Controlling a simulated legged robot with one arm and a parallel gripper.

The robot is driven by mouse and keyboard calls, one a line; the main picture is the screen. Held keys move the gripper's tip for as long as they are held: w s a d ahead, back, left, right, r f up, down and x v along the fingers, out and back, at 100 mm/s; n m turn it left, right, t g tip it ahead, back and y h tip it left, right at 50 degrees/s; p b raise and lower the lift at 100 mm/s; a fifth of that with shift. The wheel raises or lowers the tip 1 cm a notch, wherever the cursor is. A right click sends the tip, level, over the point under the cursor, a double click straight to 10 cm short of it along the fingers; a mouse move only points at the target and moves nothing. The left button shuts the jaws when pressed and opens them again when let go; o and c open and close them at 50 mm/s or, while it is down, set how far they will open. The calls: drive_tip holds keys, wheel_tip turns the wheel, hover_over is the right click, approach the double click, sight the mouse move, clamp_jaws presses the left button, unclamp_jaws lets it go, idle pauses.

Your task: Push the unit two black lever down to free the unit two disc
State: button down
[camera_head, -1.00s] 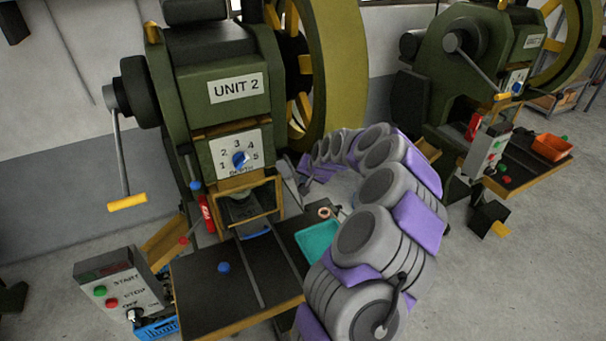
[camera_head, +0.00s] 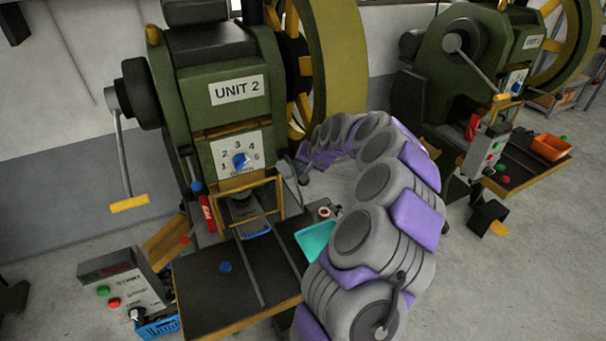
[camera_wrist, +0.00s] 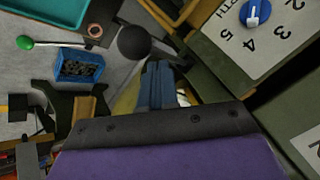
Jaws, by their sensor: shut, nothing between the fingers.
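The press marked UNIT 2 (camera_head: 236,90) stands left of centre in the head view. A black ball knob (camera_wrist: 134,42), which looks like the end of the black lever, shows in the wrist view. My gripper (camera_wrist: 157,68) is shut and empty, its fingertips close to the right and lower side of the knob in that picture. I cannot tell whether they touch it. In the head view my arm curves to the right side of the press, and the gripper's tip is hard to make out there. I cannot make out the unit two disc for certain.
A blue bin (camera_wrist: 80,66) and a green-knobbed lever (camera_wrist: 25,43) show in the wrist view. The dial panel (camera_wrist: 262,40) is close on the right there.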

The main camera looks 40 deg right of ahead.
drive_tip(key=shift+r, duration=0.2)
drive_tip(key=shift+w+d+r+p, duration=0.1)
drive_tip(key=shift+r+p, duration=0.15)
drive_tip(key=shift+r, duration=0.6)
drive_tip(key=shift+w+r+p, duration=0.15)
drive_tip(key=shift+r+p, duration=0.15)
drive_tip(key=shift+r, duration=0.5)
drive_tip(key=shift+w+d+r+p, duration=0.1)
drive_tip(key=shift+r+p, duration=0.15)
drive_tip(key=shift+r, duration=0.6)
drive_tip(key=shift+a, duration=0.1)
